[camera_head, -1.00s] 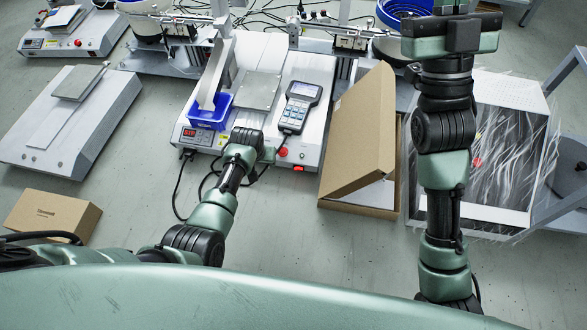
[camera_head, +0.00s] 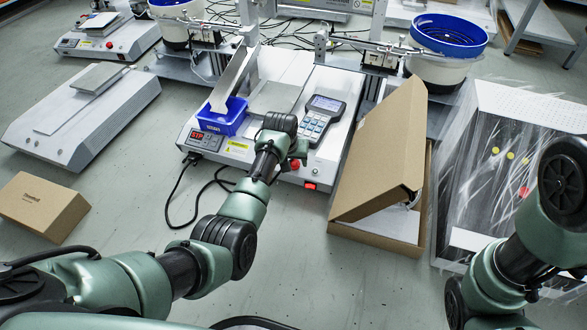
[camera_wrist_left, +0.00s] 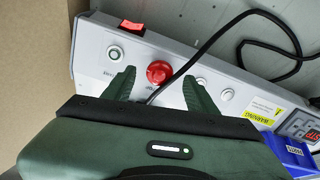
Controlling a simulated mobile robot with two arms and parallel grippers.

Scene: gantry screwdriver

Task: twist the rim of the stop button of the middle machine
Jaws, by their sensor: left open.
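The middle machine (camera_head: 236,161) is a pale box with a red display and a row of controls on its front. Its red stop button (camera_head: 295,164) shows just right of my left gripper (camera_head: 284,150) in the head view, partly hidden by it. In the left wrist view the round red stop button (camera_wrist_left: 159,72) sits between the two dark green fingers of my left gripper (camera_wrist_left: 158,80). The fingers are open and apart from the button; I cannot tell their exact depth to it. My right arm is at the lower right of the head view; its gripper is out of view.
A blue bin (camera_head: 222,117) and a handheld meter (camera_head: 320,118) sit on the machine. A red switch (camera_wrist_left: 132,27) and a black cable (camera_wrist_left: 205,45) lie near the button. An open cardboard box (camera_head: 383,160) stands close to the right.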

